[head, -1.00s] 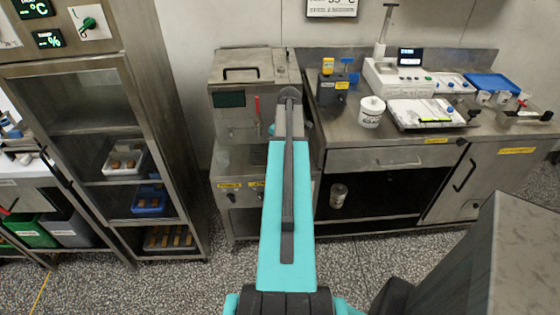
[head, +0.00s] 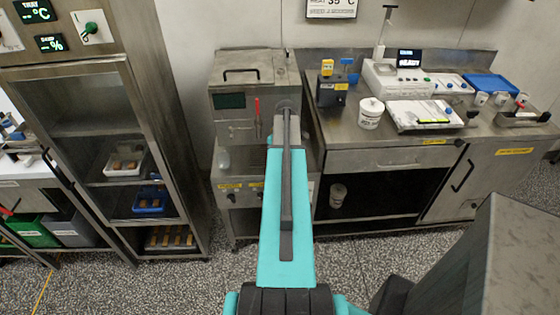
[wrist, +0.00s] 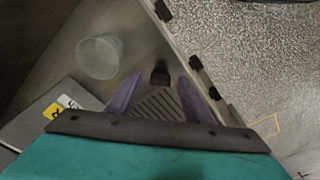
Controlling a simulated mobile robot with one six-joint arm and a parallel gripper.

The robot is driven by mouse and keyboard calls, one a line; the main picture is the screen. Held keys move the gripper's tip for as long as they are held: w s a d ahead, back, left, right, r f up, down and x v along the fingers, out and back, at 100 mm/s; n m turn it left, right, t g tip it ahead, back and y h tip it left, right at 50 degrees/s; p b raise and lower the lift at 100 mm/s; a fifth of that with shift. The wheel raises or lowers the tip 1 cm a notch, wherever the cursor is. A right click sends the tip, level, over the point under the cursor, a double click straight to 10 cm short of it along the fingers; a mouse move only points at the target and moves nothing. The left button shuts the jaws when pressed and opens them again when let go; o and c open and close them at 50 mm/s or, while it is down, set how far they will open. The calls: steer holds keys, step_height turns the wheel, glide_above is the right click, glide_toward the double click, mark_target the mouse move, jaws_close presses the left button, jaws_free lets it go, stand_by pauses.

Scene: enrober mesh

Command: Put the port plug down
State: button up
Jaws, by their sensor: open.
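My gripper (wrist: 160,80) is open, its two purple fingers apart in the wrist view. A small dark piece (wrist: 160,74), possibly the port plug, shows between the fingertips, at the far end of a slotted grate (wrist: 156,104). I cannot tell whether either finger touches it. In the head view my arm hides the gripper and whatever is at its tips, in front of the steel machine (head: 237,128) with the red-handled lever.
A translucent cup (wrist: 101,57) stands on the steel surface left of the fingers, near a labelled box (wrist: 58,108). The surface's edge runs close to the right finger, with speckled floor (wrist: 255,70) beyond. A steel bench (head: 385,135) stands to the right.

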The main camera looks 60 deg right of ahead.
steer(key=shift+f, duration=0.65)
jaws_close()
stand_by(0.4)
steer(key=shift+r+b, duration=0.75)
steer(key=shift+r, duration=1.05)
steer(key=s+a, duration=0.3)
steer(key=a, duration=0.2)
steer(key=s+a+r+b, duration=0.1)
steer(key=s+a, duration=0.2)
steer(key=a, duration=0.3)
steer(key=shift+s+a+r, duration=0.25)
steer(key=shift+s+a, duration=0.05)
steer(key=shift+s, duration=0.05)
